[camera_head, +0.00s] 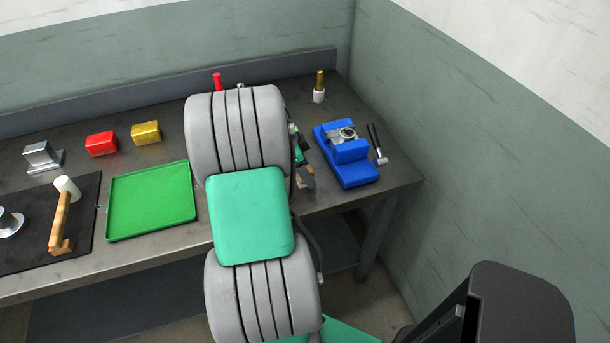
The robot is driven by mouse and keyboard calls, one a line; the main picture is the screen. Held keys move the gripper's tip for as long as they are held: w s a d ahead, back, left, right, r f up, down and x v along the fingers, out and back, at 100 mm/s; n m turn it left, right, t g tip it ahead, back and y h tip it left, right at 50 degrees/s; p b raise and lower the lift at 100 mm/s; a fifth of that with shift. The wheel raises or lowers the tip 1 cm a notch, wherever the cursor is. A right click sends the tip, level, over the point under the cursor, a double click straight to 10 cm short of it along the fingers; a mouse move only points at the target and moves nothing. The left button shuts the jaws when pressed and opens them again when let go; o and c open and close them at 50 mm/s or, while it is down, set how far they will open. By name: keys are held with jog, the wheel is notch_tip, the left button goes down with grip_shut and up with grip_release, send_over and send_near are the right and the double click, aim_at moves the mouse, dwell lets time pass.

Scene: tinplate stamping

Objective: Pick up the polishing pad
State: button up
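I cannot tell for sure which thing is the polishing pad. Two small blocks that could be it lie on the bench at the left: a red block (102,143) and a yellow block (146,133). Both lie apart from each other, with nothing touching them. My arm covers the middle of the bench and may hide more things. My gripper (306,179) shows only in part at the right edge of my arm, over the bench, left of the blue fixture (346,156). Its fingers are mostly hidden, and I cannot see whether they hold anything.
An empty green tray (151,201) lies left of my arm. A dark mat (84,205) holds a wooden-handled mallet (61,213) and a metal part (9,222). A metal block (42,156) stands behind it. A dark-handled tool (377,144) lies right of the fixture. Walls stand behind and right.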

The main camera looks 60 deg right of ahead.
grip_shut()
dwell(0.5)
jog(key=shift+r, duration=0.15)
